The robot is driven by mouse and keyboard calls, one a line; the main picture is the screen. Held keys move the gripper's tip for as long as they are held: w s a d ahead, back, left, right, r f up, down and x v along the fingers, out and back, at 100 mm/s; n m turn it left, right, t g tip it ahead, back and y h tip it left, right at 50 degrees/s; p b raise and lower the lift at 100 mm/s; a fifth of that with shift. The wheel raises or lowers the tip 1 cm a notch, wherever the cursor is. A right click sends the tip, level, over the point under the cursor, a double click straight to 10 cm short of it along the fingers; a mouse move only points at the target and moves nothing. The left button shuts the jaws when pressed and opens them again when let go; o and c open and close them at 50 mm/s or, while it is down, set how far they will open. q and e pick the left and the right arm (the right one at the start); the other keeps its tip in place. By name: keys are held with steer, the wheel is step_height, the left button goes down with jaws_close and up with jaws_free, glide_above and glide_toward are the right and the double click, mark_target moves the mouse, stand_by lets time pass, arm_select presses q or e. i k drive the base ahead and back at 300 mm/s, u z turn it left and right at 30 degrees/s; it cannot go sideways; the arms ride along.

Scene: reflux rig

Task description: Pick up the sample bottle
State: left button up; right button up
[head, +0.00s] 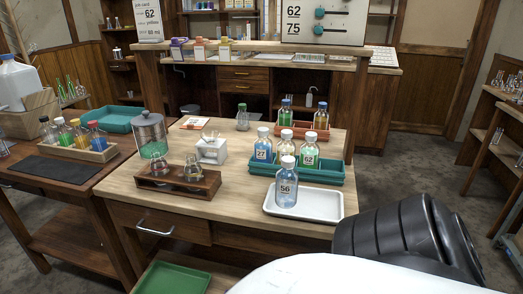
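Several clear bottles with white caps and number labels stand on the wooden table; I cannot tell which is the sample bottle. Bottle 56 (286,182), with pale blue liquid, stands upright on the white tray (325,207) near the table's front right. Bottle 27 (263,149), with blue liquid, and bottle 62 (308,155), with green liquid, stand in the teal rack (331,176) behind it. Another white-capped bottle (285,144) stands between them. Neither gripper shows; a black and white part of my arm fills the lower right.
An orange rack (317,134) is behind the teal one. A green tray (172,279) lies low in front.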

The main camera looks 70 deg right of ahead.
mark_target(287, 179)
steer(key=i, duration=1.35)
steer(key=z, duration=2)
